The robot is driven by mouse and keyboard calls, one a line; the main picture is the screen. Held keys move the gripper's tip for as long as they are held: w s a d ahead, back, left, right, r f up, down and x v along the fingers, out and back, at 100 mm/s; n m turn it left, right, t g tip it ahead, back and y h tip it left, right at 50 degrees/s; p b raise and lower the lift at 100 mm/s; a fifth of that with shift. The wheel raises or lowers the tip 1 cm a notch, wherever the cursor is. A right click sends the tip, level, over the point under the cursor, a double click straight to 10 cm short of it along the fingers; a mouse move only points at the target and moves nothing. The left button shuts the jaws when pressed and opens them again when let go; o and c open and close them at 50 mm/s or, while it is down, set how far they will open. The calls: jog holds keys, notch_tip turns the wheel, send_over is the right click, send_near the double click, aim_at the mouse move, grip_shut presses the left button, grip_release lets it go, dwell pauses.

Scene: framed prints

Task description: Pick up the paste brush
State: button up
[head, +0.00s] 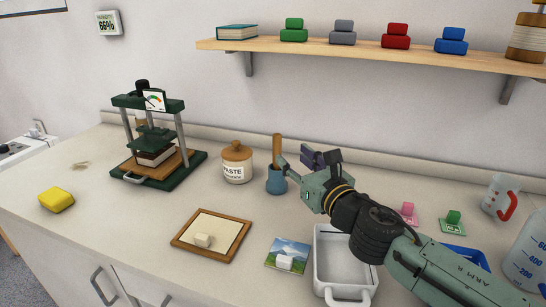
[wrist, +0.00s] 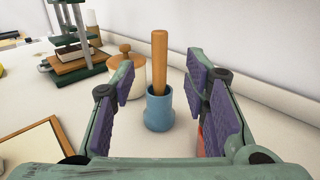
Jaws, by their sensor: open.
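The paste brush (head: 276,150) stands upright in a small blue holder (head: 279,181), its wooden handle pointing up. In the wrist view the brush handle (wrist: 159,62) rises from the blue holder (wrist: 159,112), between the finger pads and beyond them. The brush's lower end is hidden inside the holder. My gripper (head: 306,160) is just right of the brush in the head view. In the wrist view my gripper (wrist: 160,90) is open, with purple pads on both sides and nothing between them touching the handle.
A paste jar (head: 237,163) stands left of the holder, and a green press (head: 155,140) stands farther left. A framed board (head: 211,252), a landscape print (head: 288,242) and a white tray (head: 345,250) lie in front. The wall shelf (head: 370,50) runs above.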

aim_at(279, 143)
jog(key=p+x, duration=0.1)
jog(key=x, duration=0.3)
jog(key=shift+r, duration=0.1)
jog(key=x, duration=0.1)
jog(key=p+x, duration=0.1)
jog(key=x, duration=0.1)
jog(key=p+x, duration=0.1)
jog(key=shift+w+a+r, duration=0.15)
jog(key=shift+a+r, duration=0.05)
jog(key=shift+r, duration=0.05)
jog(key=shift+w+a+f, duration=0.1)
jog(key=shift+w+f, duration=0.05)
jog(key=shift+w, duration=0.2)
grip_shut()
